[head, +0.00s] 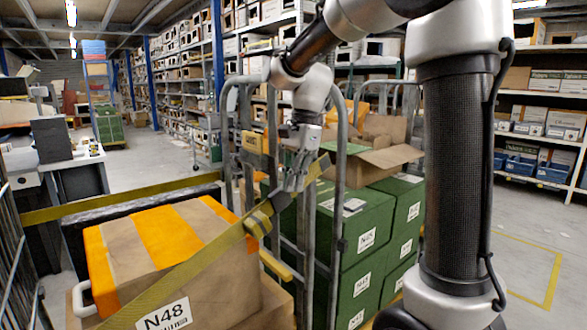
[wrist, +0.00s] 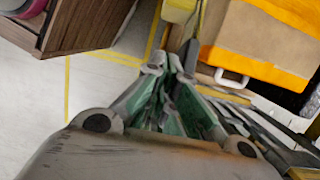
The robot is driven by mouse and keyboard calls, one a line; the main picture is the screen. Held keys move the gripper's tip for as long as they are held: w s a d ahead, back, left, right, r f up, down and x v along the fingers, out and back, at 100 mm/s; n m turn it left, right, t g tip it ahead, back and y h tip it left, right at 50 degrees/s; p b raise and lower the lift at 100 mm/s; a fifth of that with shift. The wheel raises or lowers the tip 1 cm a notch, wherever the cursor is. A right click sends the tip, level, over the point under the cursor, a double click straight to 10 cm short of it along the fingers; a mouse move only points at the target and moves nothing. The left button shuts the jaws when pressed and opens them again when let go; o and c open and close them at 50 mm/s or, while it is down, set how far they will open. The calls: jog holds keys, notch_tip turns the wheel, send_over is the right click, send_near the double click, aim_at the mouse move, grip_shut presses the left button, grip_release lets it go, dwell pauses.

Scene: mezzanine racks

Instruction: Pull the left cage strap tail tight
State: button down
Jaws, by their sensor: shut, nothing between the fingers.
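A yellow strap (head: 185,275) runs diagonally over the front of a brown box (head: 200,245) with orange tape and an N48 label, up to a yellow buckle (head: 257,222). Beyond the buckle, a yellow strap length (head: 318,168) angles up to the right, behind or beside my gripper. My gripper (head: 288,187) is above and right of the buckle, pointing down, and looks empty. In the wrist view my gripper (wrist: 170,62) has its fingertips close together. A yellow piece (wrist: 180,10) lies just beyond them; I cannot tell whether they touch the strap.
A second yellow strap (head: 130,196) crosses behind the box. Grey cage posts (head: 338,200) stand right by my gripper. Green boxes (head: 365,225) and an open carton (head: 375,160) fill the right cage. The aisle floor (head: 150,155) behind is clear.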

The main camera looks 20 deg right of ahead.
aim_at(255, 221)
jog(key=x, duration=0.3)
jog(key=shift+a+f, duration=0.1)
jog(key=shift+f, duration=0.3)
jog(key=shift+s+a+f, duration=0.2)
jog(key=shift+a, duration=0.35)
jog(key=shift+s+a+f, duration=0.2)
jog(key=shift+a+f, duration=0.05)
jog(key=shift+a, duration=0.35)
jog(key=shift+s+a+f, duration=0.2)
jog(key=shift+a+f, duration=0.1)
jog(key=shift+a, duration=0.3)
jog(key=shift+a, duration=0.1)
jog(key=a+f, duration=0.1)
jog(key=a, duration=0.1)
jog(key=s+a+f, duration=0.1)
jog(key=a, duration=0.1)
jog(key=s+a+f, duration=0.1)
jog(key=a, duration=0.1)
jog(key=shift+s+a, duration=0.15)
jog(key=shift+a, duration=0.15)
